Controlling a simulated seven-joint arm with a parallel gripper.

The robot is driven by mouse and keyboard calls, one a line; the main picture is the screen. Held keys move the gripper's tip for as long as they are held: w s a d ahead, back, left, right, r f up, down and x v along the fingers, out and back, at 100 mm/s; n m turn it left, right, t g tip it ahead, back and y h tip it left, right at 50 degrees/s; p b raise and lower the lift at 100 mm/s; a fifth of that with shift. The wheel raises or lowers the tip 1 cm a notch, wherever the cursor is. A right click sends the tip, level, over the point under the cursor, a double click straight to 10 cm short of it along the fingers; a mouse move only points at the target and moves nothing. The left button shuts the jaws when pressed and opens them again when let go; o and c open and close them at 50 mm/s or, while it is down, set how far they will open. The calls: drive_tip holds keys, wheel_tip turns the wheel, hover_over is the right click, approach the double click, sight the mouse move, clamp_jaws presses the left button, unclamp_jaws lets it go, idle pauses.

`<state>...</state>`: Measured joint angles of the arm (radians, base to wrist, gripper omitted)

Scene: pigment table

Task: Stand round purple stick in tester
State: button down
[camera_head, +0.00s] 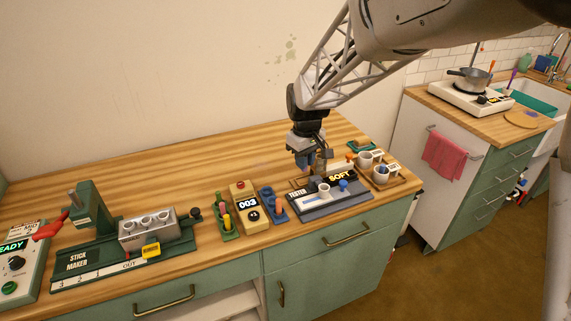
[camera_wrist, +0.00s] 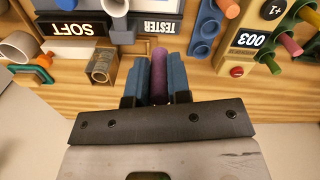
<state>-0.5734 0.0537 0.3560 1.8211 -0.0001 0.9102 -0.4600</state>
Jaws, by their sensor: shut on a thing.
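My gripper (camera_head: 306,163) hangs above the back edge of the tester (camera_head: 325,207), a dark grey unit with a SOFT display, a white cup (camera_head: 323,190) and a blue knob (camera_head: 343,184). In the wrist view, the blue fingers of my gripper (camera_wrist: 159,78) are shut on the round purple stick (camera_wrist: 159,72). The stick is not clearly visible in the head view.
Left of the tester stand a blue holder (camera_head: 267,193), the 003 counter (camera_head: 249,203) and a green rack of coloured sticks (camera_head: 226,228). Cups on a tray (camera_head: 388,180) stand right. A square brass-coloured tube (camera_wrist: 101,66) sits close beside my fingers. The stick maker (camera_head: 78,262) is far left.

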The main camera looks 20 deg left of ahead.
drive_tip(key=w+d+r+m, duration=0.1)
drive_tip(key=w+d+m, duration=0.1)
drive_tip(key=d, duration=0.4)
drive_tip(key=shift+w+m, duration=0.3)
drive_tip(key=shift+m, duration=0.1)
drive_tip(key=shift+a+f, duration=0.1)
drive_tip(key=shift+f, duration=0.1)
hover_over(324, 198)
drive_tip(key=w, duration=0.1)
drive_tip(key=shift+w+a+f, duration=0.1)
drive_tip(key=shift+a+f, duration=0.05)
drive_tip(key=shift+f, duration=2.15)
drive_tip(key=shift+w+a+f, duration=0.1)
drive_tip(key=shift+a+f, duration=0.05)
drive_tip(key=shift+f, duration=2.1)
drive_tip(key=shift+s+d+f, duration=0.1)
drive_tip(key=shift+f, duration=0.55)
drive_tip(key=shift+s+d+f, duration=0.1)
drive_tip(key=shift+f, duration=0.5)
drive_tip(key=c, duration=1.2)
unclamp_jaws()
drive_tip(key=shift+f, duration=0.1)
drive_tip(key=shift+o, duration=1.1)
wheel_tip(324, 198, up, 10)
drive_tip(key=shift+w+a+r, duration=0.15)
drive_tip(key=shift+w+r, duration=0.05)
drive_tip(key=shift+r, duration=0.05)
